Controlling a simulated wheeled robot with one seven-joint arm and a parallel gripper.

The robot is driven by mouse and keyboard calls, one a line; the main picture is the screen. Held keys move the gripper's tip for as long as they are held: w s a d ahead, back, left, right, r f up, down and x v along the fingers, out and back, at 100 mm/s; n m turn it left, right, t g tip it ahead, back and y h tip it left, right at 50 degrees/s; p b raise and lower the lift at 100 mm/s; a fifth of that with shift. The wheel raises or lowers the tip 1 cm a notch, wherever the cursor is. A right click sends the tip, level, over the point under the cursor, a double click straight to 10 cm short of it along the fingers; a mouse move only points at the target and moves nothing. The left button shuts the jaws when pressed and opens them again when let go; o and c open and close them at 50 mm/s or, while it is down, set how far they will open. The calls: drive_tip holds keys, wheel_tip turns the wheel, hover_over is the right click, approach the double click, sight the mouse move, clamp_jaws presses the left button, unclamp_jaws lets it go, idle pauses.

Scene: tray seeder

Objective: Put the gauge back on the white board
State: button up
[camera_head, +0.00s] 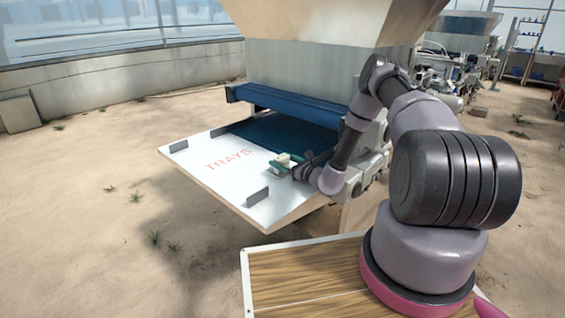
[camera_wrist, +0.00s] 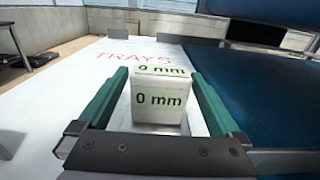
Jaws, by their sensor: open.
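The gauge, a small white block marked "0 mm" on two faces, is upright between my gripper's green fingers in the wrist view (camera_wrist: 158,103). My gripper (camera_wrist: 156,78) is open, with a finger on each side of the gauge and narrow gaps beside it. The gauge appears to stand on the white board (camera_wrist: 50,105), near the blue belt; its lower edge is partly hidden. In the head view the gauge (camera_head: 283,158) is a small pale block at my gripper (camera_head: 283,166), over the board's right part. The board (camera_head: 200,175) bears the red word "TRAYS".
The blue belt (camera_head: 280,133) lies behind the board, under a blue crossbar (camera_head: 290,106) and the seeder's hopper (camera_head: 320,25). Grey upright tabs (camera_head: 257,197) stand at the board's edges. The board's left part is clear. Sandy floor surrounds the machine.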

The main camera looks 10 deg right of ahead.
drive_tip(key=v, duration=1.1)
drive_tip(key=shift+s+d, duration=0.2)
drive_tip(key=shift+s, duration=0.1)
drive_tip(key=s+a+r+n+g+y, duration=0.1)
drive_tip(key=s+a+r+n+g, duration=0.3)
drive_tip(key=r, duration=0.5)
drive_tip(key=s+a+r+n+g+y, duration=0.1)
drive_tip(key=s+a+r+n+g, duration=0.15)
drive_tip(key=r+n+g, duration=0.4)
drive_tip(key=s+a+r+n+g+y, duration=0.1)
drive_tip(key=s+a+r+n+g, duration=0.35)
drive_tip(key=r, duration=0.75)
drive_tip(key=s+d+r+n+t+h, duration=0.3)
drive_tip(key=s+d+r+n+h, duration=0.1)
drive_tip(key=s+r, duration=0.5)
drive_tip(key=s+d+r+n+t+h, duration=0.4)
drive_tip(key=s+d+r+n+h, duration=0.1)
drive_tip(key=s+r, duration=0.5)
drive_tip(key=s+d+h, duration=0.1)
drive_tip(key=h, duration=0.1)
drive_tip(key=shift+d+n+t+h, duration=0.15)
drive_tip(key=shift+n+t+h, duration=0.15)
